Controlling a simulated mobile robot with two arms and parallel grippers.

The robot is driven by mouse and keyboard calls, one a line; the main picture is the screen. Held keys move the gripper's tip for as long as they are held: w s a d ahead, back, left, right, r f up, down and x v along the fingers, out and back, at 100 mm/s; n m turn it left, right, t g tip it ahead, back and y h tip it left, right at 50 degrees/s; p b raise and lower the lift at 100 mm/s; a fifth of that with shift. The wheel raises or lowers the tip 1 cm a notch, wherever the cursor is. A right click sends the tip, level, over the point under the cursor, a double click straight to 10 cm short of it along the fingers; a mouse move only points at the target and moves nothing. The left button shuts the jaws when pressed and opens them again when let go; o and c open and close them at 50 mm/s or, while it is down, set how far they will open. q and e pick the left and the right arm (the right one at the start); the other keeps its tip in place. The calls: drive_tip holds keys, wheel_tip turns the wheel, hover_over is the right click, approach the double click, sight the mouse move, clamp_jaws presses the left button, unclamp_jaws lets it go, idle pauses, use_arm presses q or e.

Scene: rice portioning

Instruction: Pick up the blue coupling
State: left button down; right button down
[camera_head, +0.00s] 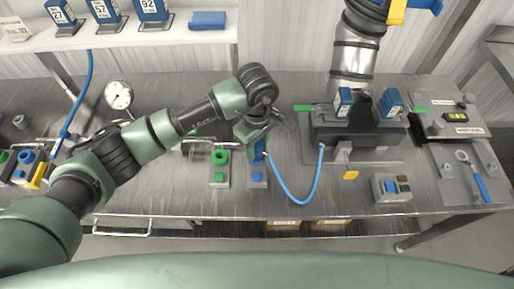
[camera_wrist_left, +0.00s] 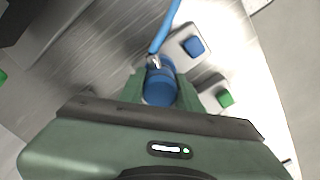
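The blue coupling (camera_wrist_left: 159,88) is a short blue cylinder with a metal collar and a blue hose (camera_head: 296,199) running from it. In the head view the coupling (camera_head: 259,152) shows under my left gripper (camera_head: 258,137), at the back of a small grey block (camera_head: 258,184) with a blue button. In the left wrist view the two green fingers of my left gripper (camera_wrist_left: 160,92) lie close against both sides of the coupling, with no clear gap. Whether it still sits on its block is hidden. My right gripper is not in view.
A grey block with a green coupling (camera_head: 220,157) and green button stands just left. The hose loops right to a dark machine (camera_head: 358,134) under a metal duct. A gauge (camera_head: 118,95) stands behind my left arm. The bench front is mostly clear.

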use_arm(q)
drive_tip(key=shift+r, duration=0.1)
drive_tip(key=shift+r, duration=0.4)
wheel_tip(320, 180, up, 18)
drive_tip(key=b, duration=0.5)
wheel_tip(320, 180, down, 14)
drive_tip(key=b, duration=1.4)
drive_tip(key=shift+f, duration=0.2)
drive_tip(key=shift+r, duration=0.1)
